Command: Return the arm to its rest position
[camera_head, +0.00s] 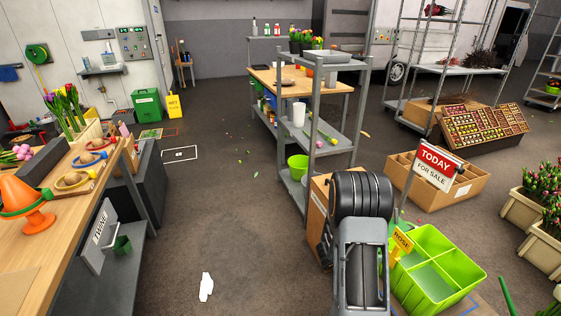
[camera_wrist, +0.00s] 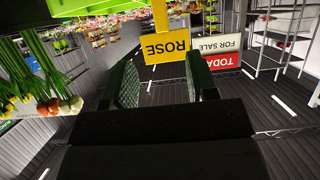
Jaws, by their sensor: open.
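My gripper (camera_wrist: 166,84) shows in the wrist view, with its two dark textured fingers apart and nothing held between them. That view is upside down. A yellow ROSE sign (camera_wrist: 166,47) appears beyond the gap between the fingers, apart from them. In the head view, my arm (camera_head: 362,235) stands at the lower middle, raised beside the bright green divided crate (camera_head: 449,237). My gripper cannot be made out there. The crate's visible compartments look empty. The ROSE sign (camera_head: 402,241) also shows at the crate's left side, close to my arm.
A TODAY FOR SALE sign (camera_head: 437,164) stands just behind the crate. A grey shelf rack (camera_head: 312,120) is behind my arm. Tulips stand in beige planters (camera_head: 523,212) at right. A wooden workbench (camera_head: 60,220) is at left. The floor between is mostly clear, with a white scrap (camera_head: 206,287).

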